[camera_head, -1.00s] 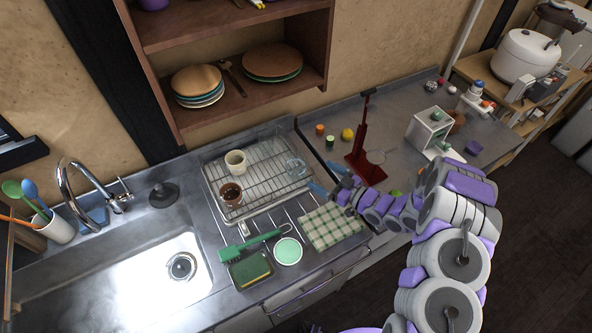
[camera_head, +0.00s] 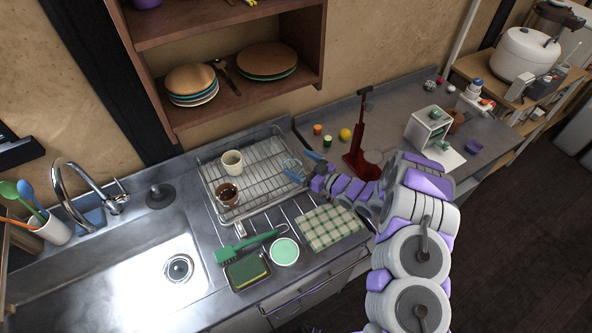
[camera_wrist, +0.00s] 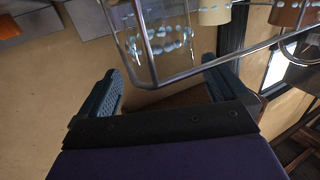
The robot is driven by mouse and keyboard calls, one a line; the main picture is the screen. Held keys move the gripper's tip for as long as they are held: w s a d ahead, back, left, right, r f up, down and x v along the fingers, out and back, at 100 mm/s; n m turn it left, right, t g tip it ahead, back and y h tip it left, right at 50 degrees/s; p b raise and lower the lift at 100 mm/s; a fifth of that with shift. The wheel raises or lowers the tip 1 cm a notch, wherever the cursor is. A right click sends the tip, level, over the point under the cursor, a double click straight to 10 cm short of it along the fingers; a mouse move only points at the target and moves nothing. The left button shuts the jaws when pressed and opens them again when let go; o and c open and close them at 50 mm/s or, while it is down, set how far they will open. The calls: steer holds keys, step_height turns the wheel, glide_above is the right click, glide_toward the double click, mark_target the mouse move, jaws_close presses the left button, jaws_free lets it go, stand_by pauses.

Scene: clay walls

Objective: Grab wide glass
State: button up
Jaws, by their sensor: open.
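A clear glass (camera_head: 290,165) stands at the right end of the wire dish rack (camera_head: 221,216). The same glass, see-through with rows of pale dots, shows at the top of the wrist view (camera_wrist: 158,36), behind a rack wire. My gripper (camera_head: 303,167) is at the rack's right edge, close to the glass, with its blue fingers spread. In the wrist view, my gripper (camera_wrist: 162,68) has nothing between its fingers, and the glass lies beyond the fingertips. Whether a finger touches the rack wire cannot be told.
A cream cup (camera_head: 232,161) and a brown cup (camera_head: 228,193) stand in the rack left of the glass. A dark red stand (camera_head: 360,150) is right of my gripper. A checked cloth (camera_head: 328,227) and green brush (camera_head: 247,243) lie in front. A shelf (camera_head: 240,100) is above.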

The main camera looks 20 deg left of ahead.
steer(key=shift+a+f, duration=0.2)
steer(key=shift+a, duration=0.65)
steer(key=shift+s, duration=0.1)
steer(key=shift+c, duration=0.5)
steer(key=shift+d, duration=0.25)
steer(key=c, duration=0.4)
steer(key=shift+a, duration=0.15)
steer(key=c, duration=0.7)
steer(key=shift+o, duration=0.2)
steer(key=shift+r, duration=0.1)
